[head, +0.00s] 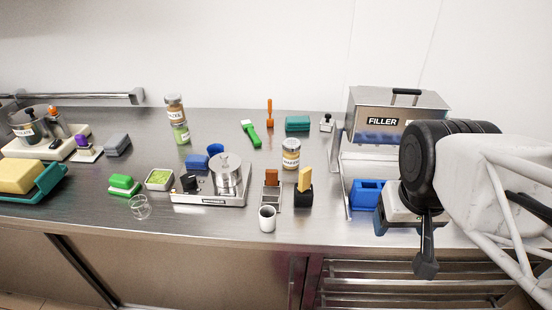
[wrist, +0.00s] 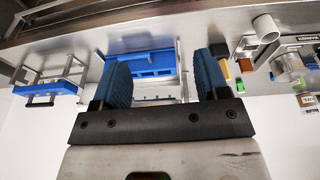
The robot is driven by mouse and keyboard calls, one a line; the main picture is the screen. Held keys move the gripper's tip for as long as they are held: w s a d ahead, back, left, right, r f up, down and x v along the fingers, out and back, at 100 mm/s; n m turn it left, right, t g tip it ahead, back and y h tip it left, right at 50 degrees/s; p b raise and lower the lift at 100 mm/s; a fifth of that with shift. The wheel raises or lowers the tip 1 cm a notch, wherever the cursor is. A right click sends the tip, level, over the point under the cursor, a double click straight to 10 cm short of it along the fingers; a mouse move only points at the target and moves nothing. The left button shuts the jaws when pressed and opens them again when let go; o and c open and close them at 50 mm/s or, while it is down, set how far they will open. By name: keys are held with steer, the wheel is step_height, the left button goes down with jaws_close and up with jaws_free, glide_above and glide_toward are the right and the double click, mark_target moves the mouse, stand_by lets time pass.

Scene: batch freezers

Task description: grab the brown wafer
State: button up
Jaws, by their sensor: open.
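The brown wafer (head: 271,178) stands upright in a small metal holder (head: 270,198) near the middle of the counter in the head view. A tan-yellow wafer (head: 305,180) stands to its right in a black holder (head: 303,197). My gripper (head: 426,262) is at the right, well apart from both wafers, by the counter's front edge. In the wrist view its two blue-padded fingers (wrist: 166,65) are spread apart with nothing between them.
A white cup (head: 267,218) stands just in front of the metal holder, and a labelled jar (head: 291,153) stands behind. A scale with a metal pot (head: 226,172) is to the left. The filler machine (head: 385,122) and a blue bin (head: 366,193) are near my arm.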

steer(key=w+f+n+t+h, duration=0.1)
steer(key=w+f+n+h, duration=0.25)
steer(key=w+n, duration=0.4)
steer(key=n+t+y, duration=0.4)
steer(key=n+t, duration=0.6)
steer(key=n, duration=1.8)
glide_toward(271, 174)
steer(key=w, duration=0.1)
steer(key=shift+f, duration=0.1)
steer(key=shift+w, duration=0.15)
steer(key=shift+x, duration=3.3)
steer(key=shift+f, duration=0.15)
